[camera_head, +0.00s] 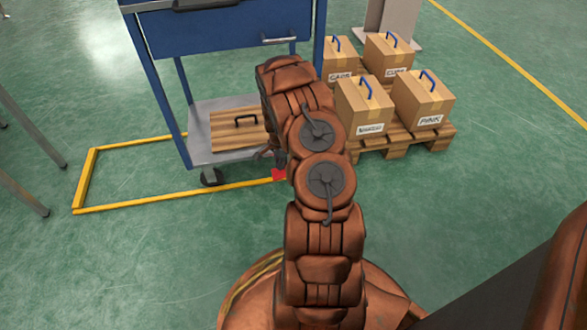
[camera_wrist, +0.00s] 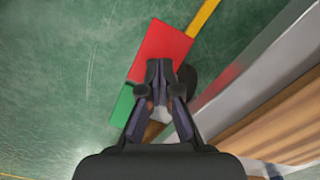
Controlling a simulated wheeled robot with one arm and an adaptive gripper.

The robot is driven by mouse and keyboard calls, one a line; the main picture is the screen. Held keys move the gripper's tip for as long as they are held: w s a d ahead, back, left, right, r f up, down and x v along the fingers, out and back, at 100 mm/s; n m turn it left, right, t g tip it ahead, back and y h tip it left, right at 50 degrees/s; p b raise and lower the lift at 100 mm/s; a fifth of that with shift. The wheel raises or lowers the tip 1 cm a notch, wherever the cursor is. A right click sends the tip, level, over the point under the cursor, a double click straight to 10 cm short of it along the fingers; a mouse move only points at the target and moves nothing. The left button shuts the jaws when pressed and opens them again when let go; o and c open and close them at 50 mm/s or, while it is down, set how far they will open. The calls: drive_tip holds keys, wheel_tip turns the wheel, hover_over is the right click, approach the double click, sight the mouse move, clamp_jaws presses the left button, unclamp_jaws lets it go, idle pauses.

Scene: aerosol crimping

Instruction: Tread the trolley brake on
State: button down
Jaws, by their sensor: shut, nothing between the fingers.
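The blue trolley (camera_head: 225,30) stands inside a yellow floor outline, with a grey lower shelf (camera_head: 205,158). A red brake pedal (camera_head: 279,174) sits low at its near right corner, partly hidden by my arm. In the wrist view the red pedal (camera_wrist: 165,45) lies just beyond my fingertips, with a green pedal (camera_wrist: 122,106) joined beside it at lower left. My gripper (camera_wrist: 160,72) is shut and empty, and its fingertips overlap the red pedal's near edge in the picture. I cannot tell whether they touch it. In the head view my gripper (camera_head: 266,155) is mostly behind my arm.
A wooden case (camera_head: 232,138) with a black handle lies on the lower shelf. A caster wheel (camera_head: 212,177) stands at the near left corner. A pallet (camera_head: 400,144) with several cartons is close on the right. Green floor in front of the trolley is clear.

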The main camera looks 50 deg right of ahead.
wheel_tip(320, 180, up, 6)
drive_tip(key=p, duration=0.2)
drive_tip(key=shift+r, duration=0.2)
idle(0.5)
idle(0.4)
